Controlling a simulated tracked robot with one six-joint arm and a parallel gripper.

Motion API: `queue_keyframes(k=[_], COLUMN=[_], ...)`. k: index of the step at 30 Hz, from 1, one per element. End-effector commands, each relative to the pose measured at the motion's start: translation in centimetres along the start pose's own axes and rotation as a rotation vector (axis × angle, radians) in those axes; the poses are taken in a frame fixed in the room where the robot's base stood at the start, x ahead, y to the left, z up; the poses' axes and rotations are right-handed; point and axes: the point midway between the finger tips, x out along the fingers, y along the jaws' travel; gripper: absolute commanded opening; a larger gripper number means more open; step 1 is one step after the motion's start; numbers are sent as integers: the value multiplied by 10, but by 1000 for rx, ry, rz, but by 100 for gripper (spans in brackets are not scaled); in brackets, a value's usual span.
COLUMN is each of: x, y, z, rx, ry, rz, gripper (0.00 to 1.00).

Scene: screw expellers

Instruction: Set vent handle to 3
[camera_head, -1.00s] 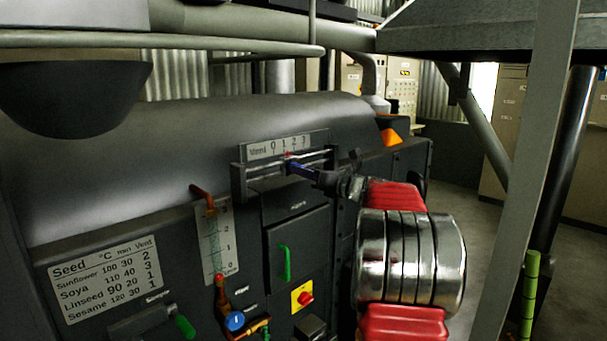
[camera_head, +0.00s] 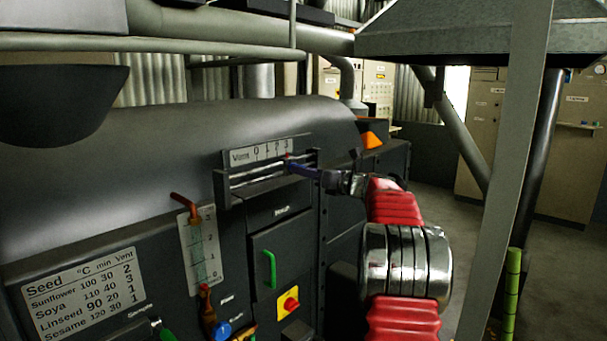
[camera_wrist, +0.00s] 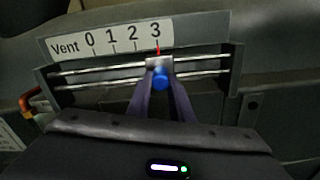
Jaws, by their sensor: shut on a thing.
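The vent handle, a blue knob (camera_wrist: 160,82) on a grey slider block, sits on two horizontal rails near their right part. The vent scale (camera_wrist: 105,40) above it reads 0 to 3, and the slider's red pointer (camera_wrist: 158,50) stands at the 3 mark. In the head view the scale (camera_head: 240,157) is on the front of the dark machine. My gripper (camera_head: 297,168) reaches in from the right; in the wrist view its two fingers (camera_wrist: 160,88) are shut on the knob, one on each side. The fingers hide most of the handle in the head view.
A seed table plate (camera_head: 85,295) is on the machine at lower left. A red-topped level gauge (camera_head: 198,250), a green door handle (camera_head: 269,268) and a red knob on yellow (camera_head: 290,303) lie below the vent. A grey post (camera_head: 515,170) stands right.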

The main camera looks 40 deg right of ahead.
Motion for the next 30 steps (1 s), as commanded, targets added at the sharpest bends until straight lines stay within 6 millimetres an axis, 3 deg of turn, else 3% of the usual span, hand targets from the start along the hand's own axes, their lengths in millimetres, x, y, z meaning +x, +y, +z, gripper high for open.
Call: queue_keyframes(k=[4, 5, 12, 23, 30], x=[-2, -2, -1, -4, -30], y=[-5, -5, -3, -2, -1], z=[3, 3, 2, 1, 1], rx=[1, 1, 1, 1, 1], ry=[-7, -7, -5, -3, -3], rz=[-13, -14, -9, -6, -7], gripper=[0, 22, 38, 38, 38])
